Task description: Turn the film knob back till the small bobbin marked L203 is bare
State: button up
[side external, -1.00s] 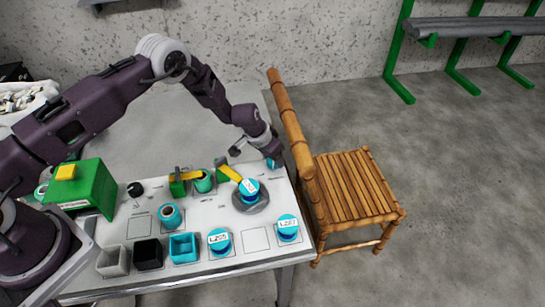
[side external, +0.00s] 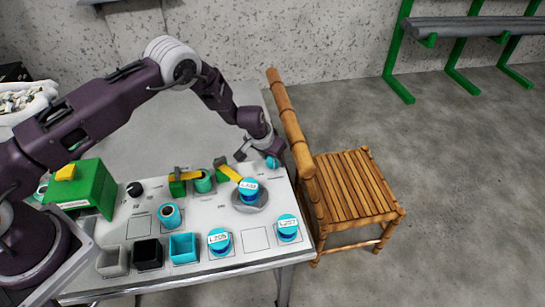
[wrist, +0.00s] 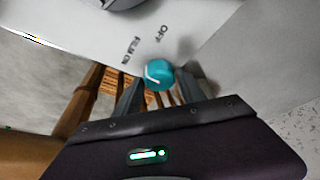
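The film knob (wrist: 160,75) is teal with a white pointer line whose upper end lies on the side of the printed words FILM ON. The knob shows in the side view (side external: 272,162) at the panel's far right corner. My gripper (wrist: 160,85) is open, with one finger on each side of the knob; I cannot tell whether they touch it. In the side view my gripper (side external: 258,155) is at the knob. A blue bobbin (side external: 249,197) with a white label, perhaps L203, stands on a grey disc (side external: 262,205); blue still shows on its side.
Labelled bobbins (side external: 219,250) and (side external: 287,235) stand at the front of the panel. A bamboo chair (side external: 355,190) is close at right.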

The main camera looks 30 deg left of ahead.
jog(key=shift+o, duration=0.9)
jog(key=s+r, duration=0.5)
jog(key=r, duration=0.7)
jog(key=s+a+r+h, duration=0.1)
jog(key=s+r, duration=0.4)
jog(key=r, duration=0.7)
jog(key=s+r, duration=0.6)
jog(key=r, duration=0.6)
jog(key=s+a+r, duration=0.2)
jog(key=s, duration=1.1)
jog(key=s+a+r+t+y, duration=0.1)
jog(key=s+a+r, duration=0.1)
jog(key=s, duration=1.1)
jog(key=shift+a+r, duration=0.3)
